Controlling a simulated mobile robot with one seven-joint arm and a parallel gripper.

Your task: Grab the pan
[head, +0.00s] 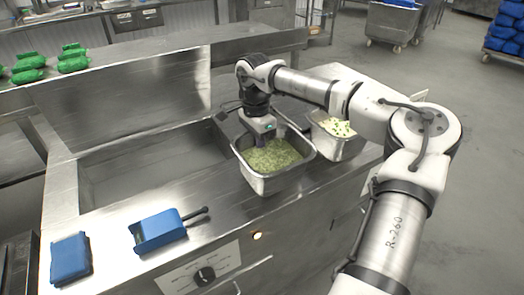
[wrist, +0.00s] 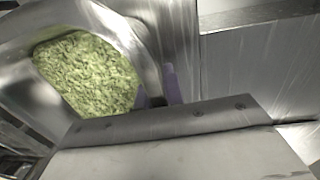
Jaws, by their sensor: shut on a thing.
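A steel pan (head: 273,185) filled with green-flecked rice (head: 272,156) is at the counter, right of the wide sunken basin. My gripper (head: 262,141) points down at the pan's back-left side and is shut on its rim. In the wrist view, the pan (wrist: 150,45) fills the upper left with the green rice (wrist: 88,72) inside. The fingers (wrist: 165,97) show beside the pan wall, partly hidden by the gripper body. I cannot tell whether the pan is raised off its support.
A second steel pan (head: 345,150) with pale rice and green bits stands close on the right. Green bags (head: 73,58) lie at the back left. The basin (head: 150,165) looks empty.

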